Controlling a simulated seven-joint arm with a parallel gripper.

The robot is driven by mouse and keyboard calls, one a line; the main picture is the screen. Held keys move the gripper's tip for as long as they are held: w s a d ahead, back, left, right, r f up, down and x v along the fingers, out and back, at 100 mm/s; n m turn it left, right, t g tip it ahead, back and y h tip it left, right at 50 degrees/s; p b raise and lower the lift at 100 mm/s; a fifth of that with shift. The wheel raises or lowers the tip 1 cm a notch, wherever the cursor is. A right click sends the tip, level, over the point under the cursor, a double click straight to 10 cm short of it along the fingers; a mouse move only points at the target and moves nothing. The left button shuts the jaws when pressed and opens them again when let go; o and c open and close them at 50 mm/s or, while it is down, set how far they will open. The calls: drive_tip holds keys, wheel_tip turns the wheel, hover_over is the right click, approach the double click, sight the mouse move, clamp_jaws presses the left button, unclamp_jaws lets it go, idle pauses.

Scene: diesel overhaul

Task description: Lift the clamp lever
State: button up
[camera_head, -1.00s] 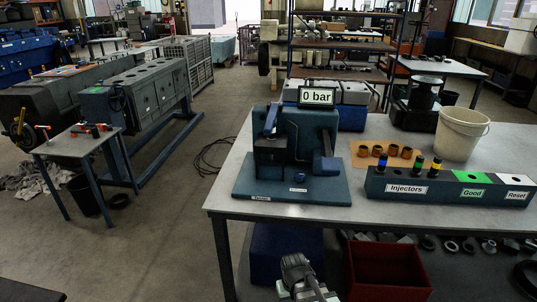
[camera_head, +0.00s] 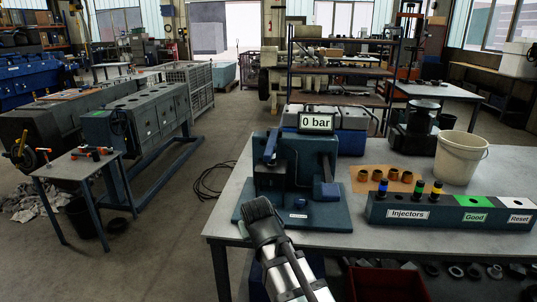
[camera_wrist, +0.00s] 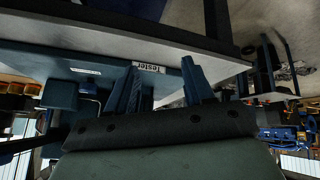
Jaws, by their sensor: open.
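The tester (camera_head: 312,160) is a dark teal block on a flat base plate (camera_head: 330,216) at the bench's left end. A blue upright lever (camera_head: 270,147) stands at its left. A lower blue handle (camera_head: 331,191) sits at its front right. I cannot read which one is the clamp lever. My gripper (camera_wrist: 158,68) is open and empty, its two blue fingers apart before the plate edge marked Tester. In the head view my wrist end covers the plate's front left corner; the fingertips are hidden there. Neither lever is touched as far as I can see.
A display (camera_head: 317,122) reading 0 bar tops the tester. To the right are an injector rack (camera_head: 405,212) with several injectors, brown rings on a mat (camera_head: 360,186) and a white bucket (camera_head: 461,155). A red bin (camera_head: 385,284) sits below the bench (camera_head: 222,220).

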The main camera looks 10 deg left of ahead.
wheel_tip(320, 180, up, 20)
drive_tip(key=w+r+m+t, duration=0.1)
drive_tip(key=w+t, duration=0.1)
drive_tip(key=t, duration=0.2)
drive_tip(key=m+t+h, duration=0.1)
drive_tip(key=m+t, duration=0.2)
drive_tip(key=m, duration=0.2)
approach(268, 150)
drive_tip(key=x, duration=1)
drive_tip(key=shift+d, duration=0.1)
clamp_jaws()
